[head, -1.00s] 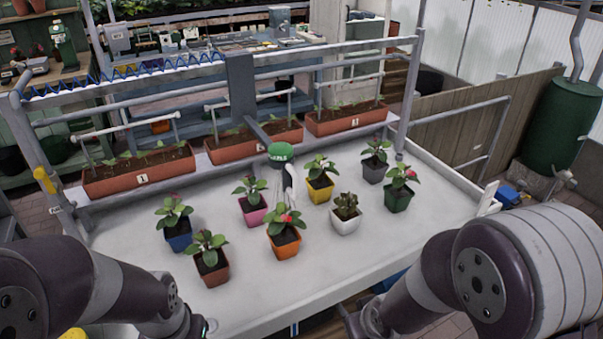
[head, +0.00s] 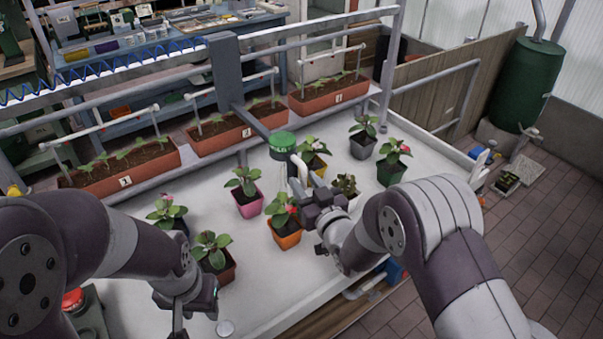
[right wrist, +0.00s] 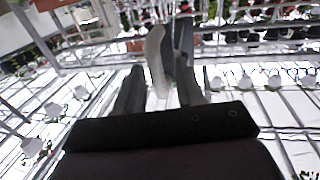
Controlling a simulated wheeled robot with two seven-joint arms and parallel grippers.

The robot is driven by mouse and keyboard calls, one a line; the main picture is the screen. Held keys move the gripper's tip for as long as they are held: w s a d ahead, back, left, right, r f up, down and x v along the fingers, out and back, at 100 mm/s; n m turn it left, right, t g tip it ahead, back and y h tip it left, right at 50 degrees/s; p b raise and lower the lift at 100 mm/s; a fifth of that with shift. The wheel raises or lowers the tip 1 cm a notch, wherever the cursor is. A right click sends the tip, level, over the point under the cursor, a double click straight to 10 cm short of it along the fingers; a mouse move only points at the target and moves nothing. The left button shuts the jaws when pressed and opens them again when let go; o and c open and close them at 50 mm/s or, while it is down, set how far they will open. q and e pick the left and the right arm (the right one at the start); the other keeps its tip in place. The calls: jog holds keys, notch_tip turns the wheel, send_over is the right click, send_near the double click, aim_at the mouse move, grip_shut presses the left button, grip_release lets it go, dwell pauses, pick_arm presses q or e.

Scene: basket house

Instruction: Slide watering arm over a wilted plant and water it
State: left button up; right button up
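The watering arm (head: 240,112) is a grey bar from a post on the rail, ending in a green-capped head (head: 283,140) with a pale handle (head: 298,172). My right gripper (head: 309,197) is close to this handle. In the right wrist view the handle (right wrist: 155,58) shows between the open fingers (right wrist: 160,92); I cannot tell whether they touch it. The plant in the white pot (head: 344,184) has darker, drooping leaves and is partly hidden behind my right gripper. My left gripper (head: 178,322) hangs low at the table's front left; its opening is unclear.
Upright plants stand around on the white table (head: 330,262), in an orange pot (head: 287,236), pink pot (head: 248,204), yellow pot (head: 315,164), grey pot (head: 363,147), green pot (head: 391,172) and others. Brown planters (head: 120,168) line the rail behind. The table's front is mostly clear.

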jog(key=shift+w+a+r, duration=0.1)
jog(key=shift+w+r, duration=0.05)
jog(key=shift+w, duration=0.65)
pick_arm(q)
jog(key=shift+s+d+r, duration=0.15)
jog(key=shift+r, duration=0.15)
pick_arm(e)
jog(key=shift+w+a, duration=0.2)
